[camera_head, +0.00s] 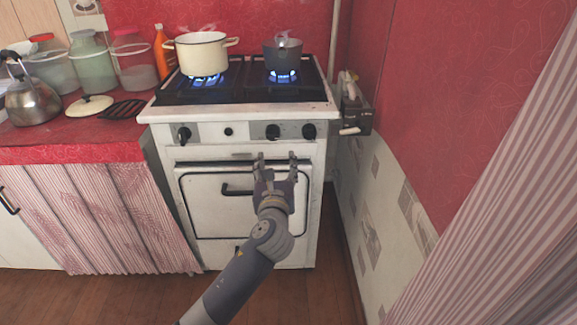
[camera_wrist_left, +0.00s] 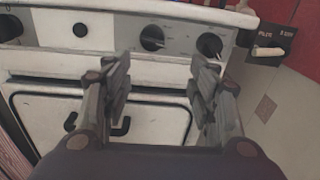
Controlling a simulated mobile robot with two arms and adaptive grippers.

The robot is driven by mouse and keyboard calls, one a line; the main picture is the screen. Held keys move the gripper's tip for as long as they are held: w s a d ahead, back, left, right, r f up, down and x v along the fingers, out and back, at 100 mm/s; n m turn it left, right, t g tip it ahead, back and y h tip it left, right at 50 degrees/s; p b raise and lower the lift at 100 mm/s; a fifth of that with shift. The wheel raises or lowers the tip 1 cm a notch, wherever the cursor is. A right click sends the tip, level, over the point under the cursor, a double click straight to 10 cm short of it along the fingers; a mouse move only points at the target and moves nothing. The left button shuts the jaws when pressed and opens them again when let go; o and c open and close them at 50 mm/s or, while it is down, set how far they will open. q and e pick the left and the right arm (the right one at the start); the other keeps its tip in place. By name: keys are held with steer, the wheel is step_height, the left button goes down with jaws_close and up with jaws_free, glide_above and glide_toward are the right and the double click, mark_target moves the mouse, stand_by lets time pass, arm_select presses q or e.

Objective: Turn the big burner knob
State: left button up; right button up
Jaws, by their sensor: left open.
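The white stove has a front panel (camera_head: 248,143) with black knobs. One is the left knob (camera_head: 184,134), then a small round button (camera_head: 228,131), a middle-right knob (camera_head: 272,131) and a rightmost knob (camera_head: 308,131). I cannot tell which knob is the big burner's. My left gripper (camera_head: 277,158) is open and empty, its fingers pointing up just below the two right knobs. In the left wrist view the middle-right knob (camera_wrist_left: 152,38) and the rightmost knob (camera_wrist_left: 210,45) lie beyond the fingertips, apart from them. My right gripper is not in view.
A cream pot (camera_head: 202,55) and a dark saucepan (camera_head: 283,55) sit over lit blue flames. The oven door handle (camera_head: 236,190) is left of my gripper. A wall-mounted box (camera_head: 356,108) is right of the stove. The red counter (camera_head: 70,140) holds a kettle (camera_head: 31,98) and jars.

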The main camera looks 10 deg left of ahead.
mark_target(273, 139)
arm_select(q)
steer(key=shift+y, duration=0.5)
steer(key=x, duration=0.3)
steer(key=b+x, duration=0.1)
steer(key=x, duration=0.2)
steer(key=a+b+x, duration=0.1)
steer(key=x, duration=0.2)
steer(key=shift+w+r, duration=0.15)
steer(key=shift+b+x, duration=0.35)
steer(key=shift+x, duration=0.45)
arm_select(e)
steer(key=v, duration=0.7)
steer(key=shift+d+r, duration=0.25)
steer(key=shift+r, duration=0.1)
arm_select(q)
steer(key=shift+r, duration=0.1)
steer(key=c, duration=1.1)
